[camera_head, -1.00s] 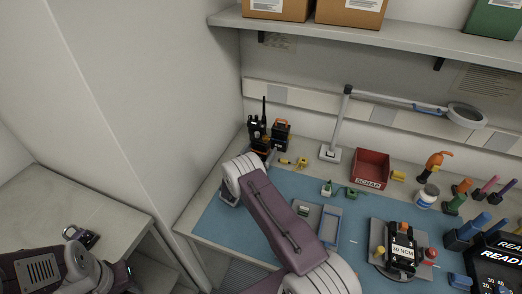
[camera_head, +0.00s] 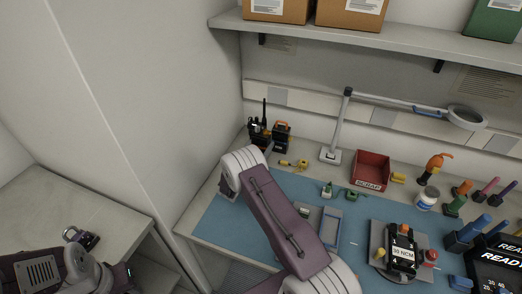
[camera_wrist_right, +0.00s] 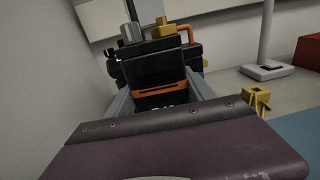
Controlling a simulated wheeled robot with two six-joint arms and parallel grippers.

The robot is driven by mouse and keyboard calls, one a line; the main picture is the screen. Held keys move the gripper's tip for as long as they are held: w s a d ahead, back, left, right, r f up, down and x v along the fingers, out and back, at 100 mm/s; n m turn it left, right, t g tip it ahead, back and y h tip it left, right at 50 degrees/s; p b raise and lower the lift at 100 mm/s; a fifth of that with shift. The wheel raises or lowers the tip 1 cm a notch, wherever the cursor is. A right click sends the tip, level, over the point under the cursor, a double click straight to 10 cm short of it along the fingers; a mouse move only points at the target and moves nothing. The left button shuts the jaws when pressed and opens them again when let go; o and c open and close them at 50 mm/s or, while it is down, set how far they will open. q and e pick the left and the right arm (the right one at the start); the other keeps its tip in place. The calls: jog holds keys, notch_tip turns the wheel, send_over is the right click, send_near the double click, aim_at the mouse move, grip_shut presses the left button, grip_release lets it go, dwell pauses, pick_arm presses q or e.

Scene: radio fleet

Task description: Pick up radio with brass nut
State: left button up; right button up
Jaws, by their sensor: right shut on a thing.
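A black radio (camera_head: 257,131) with an upright antenna is at the back left of the bench. In the right wrist view the radio (camera_wrist_right: 152,68) fills the space between my fingers; its top carries a silver knob (camera_wrist_right: 131,33) and a brass-coloured nut (camera_wrist_right: 162,27). An orange band shows on its front. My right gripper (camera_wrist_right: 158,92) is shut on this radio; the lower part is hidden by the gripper. I cannot tell whether the radio is clear of the bench.
A second black and orange device (camera_head: 281,132) stands close to the right of the radio. A yellow connector (camera_head: 300,164) lies nearby. A lamp stand (camera_head: 330,154) and red scrap bin (camera_head: 371,168) are further right. The wall is close on the left; a shelf (camera_head: 380,38) runs above.

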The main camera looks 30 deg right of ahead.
jog(key=s+d+r, duration=0.4)
jog(key=s+r, duration=0.3)
jog(key=s, duration=0.3)
jog(key=shift+s+d+r, duration=0.25)
jog(key=shift+s+d, duration=0.05)
jog(key=shift+s, duration=0.05)
